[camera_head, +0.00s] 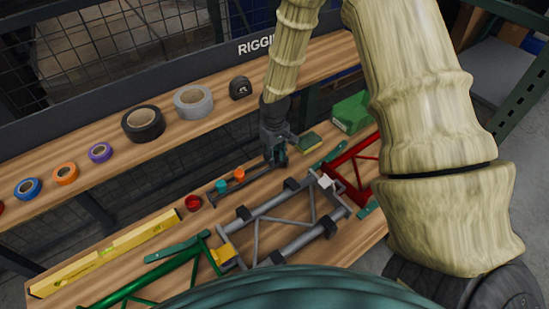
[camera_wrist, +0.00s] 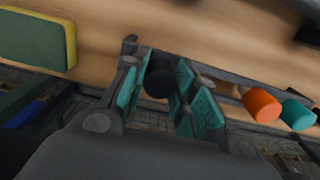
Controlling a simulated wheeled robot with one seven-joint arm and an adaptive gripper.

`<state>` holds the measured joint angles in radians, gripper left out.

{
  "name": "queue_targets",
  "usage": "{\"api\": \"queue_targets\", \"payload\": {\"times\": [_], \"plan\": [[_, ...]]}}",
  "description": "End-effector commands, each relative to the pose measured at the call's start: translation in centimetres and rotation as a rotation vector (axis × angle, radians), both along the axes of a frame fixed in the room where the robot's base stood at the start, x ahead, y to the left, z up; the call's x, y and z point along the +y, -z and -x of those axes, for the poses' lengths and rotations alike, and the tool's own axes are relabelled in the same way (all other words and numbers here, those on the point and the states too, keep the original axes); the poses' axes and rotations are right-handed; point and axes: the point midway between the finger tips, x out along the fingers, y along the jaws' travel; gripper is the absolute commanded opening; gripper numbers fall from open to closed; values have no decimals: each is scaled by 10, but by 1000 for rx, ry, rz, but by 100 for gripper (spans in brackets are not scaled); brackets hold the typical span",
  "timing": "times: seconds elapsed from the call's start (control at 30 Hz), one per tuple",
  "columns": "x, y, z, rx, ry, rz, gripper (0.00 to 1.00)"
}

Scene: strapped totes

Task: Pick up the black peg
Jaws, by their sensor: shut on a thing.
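My gripper (camera_head: 277,157) is over the right end of a dark narrow rack (camera_head: 234,190) on the lower wooden shelf. In the wrist view its two teal-padded fingers (camera_wrist: 172,88) are shut on the black peg (camera_wrist: 158,80), which shows as a dark round end between the pads. The peg is hidden by the fingers in the head view. I cannot tell whether it still touches the rack. An orange peg (camera_head: 239,175) and a teal peg (camera_head: 222,186) stand in the rack to the left of my gripper.
A red cup-like piece (camera_head: 193,202) lies left of the rack. A green-and-yellow sponge (camera_head: 309,142) and green box (camera_head: 351,112) are to the right. Grey tube frame (camera_head: 295,243) and yellow level (camera_head: 105,255) are in front. Tape rolls (camera_head: 143,123) line the upper shelf.

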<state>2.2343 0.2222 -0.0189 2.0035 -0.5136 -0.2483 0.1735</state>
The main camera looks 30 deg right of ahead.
Motion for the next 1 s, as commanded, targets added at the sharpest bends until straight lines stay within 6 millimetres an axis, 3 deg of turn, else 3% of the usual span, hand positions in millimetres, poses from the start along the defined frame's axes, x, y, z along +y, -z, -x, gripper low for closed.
{"api": "queue_targets", "payload": {"times": [0.47,1.0], "plan": [[0,-10,-1,-2,0,0,3],[0,-80,-1,-3,1,0,3]]}}
